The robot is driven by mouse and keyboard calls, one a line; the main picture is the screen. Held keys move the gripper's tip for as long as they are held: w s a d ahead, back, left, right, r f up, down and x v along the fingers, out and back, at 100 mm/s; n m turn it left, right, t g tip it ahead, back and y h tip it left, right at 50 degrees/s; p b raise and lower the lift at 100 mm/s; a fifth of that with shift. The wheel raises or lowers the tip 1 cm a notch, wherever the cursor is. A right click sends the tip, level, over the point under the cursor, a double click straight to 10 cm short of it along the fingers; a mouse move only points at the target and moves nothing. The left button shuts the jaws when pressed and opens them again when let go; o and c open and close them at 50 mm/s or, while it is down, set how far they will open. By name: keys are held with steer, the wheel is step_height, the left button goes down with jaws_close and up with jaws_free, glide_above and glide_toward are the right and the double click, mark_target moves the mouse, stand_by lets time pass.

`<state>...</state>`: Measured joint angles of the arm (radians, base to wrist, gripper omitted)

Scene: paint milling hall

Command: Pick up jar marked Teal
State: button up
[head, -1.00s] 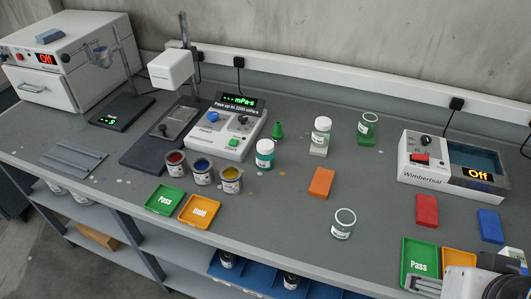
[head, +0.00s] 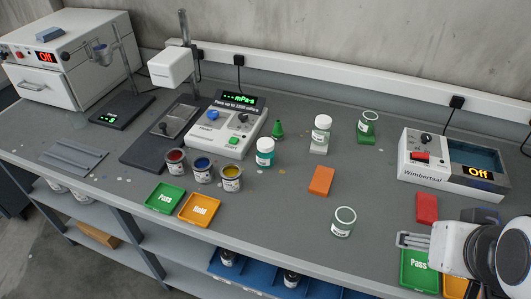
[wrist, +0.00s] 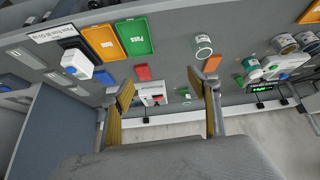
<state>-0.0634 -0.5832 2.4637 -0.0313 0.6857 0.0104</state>
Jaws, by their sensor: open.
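A teal jar with a white lid (head: 265,152) stands upright on the bench, right of the viscometer, in the head view. Its label is too small to read. My gripper (head: 414,240) is at the lower right of the head view, above the right-hand green Pass tray and well apart from the teal jar. In the wrist view my gripper (wrist: 164,84) shows two separated fingers with nothing held between them.
Three open paint cans (head: 203,170) stand left of the teal jar. The viscometer (head: 227,127) and a water bath (head: 452,168) flank this area. The front centre is mostly clear.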

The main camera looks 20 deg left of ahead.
steer(key=w+a+f+n+t+y, duration=0.15)
steer(key=w+a, duration=0.45)
steer(key=w, duration=0.7)
steer(key=n+t+y, duration=0.2)
steer(key=n+y, duration=0.2)
glide_toward(268, 159)
steer(key=w+d+r, duration=0.4)
steer(key=d, duration=0.6)
steer(key=a+f+y, duration=0.1)
steer(key=a+f, duration=0.1)
steer(key=a, duration=0.1)
steer(key=a+f+n+y, duration=0.1)
steer(key=a+f, duration=0.1)
steer(key=a, duration=0.2)
steer(key=a+f+n+y, duration=0.1)
steer(key=a+f, duration=0.1)
steer(key=a, duration=0.1)
steer(key=shift+w+a+f, duration=0.15)
steer(key=shift+a+f, duration=0.05)
steer(key=shift+f, duration=0.2)
steer(key=shift+a+f+y, duration=0.25)
steer(key=shift+a+f, duration=0.1)
steer(key=shift+a, duration=0.15)
steer(key=shift+x, duration=1.1)
steer(key=shift+a, duration=0.1)
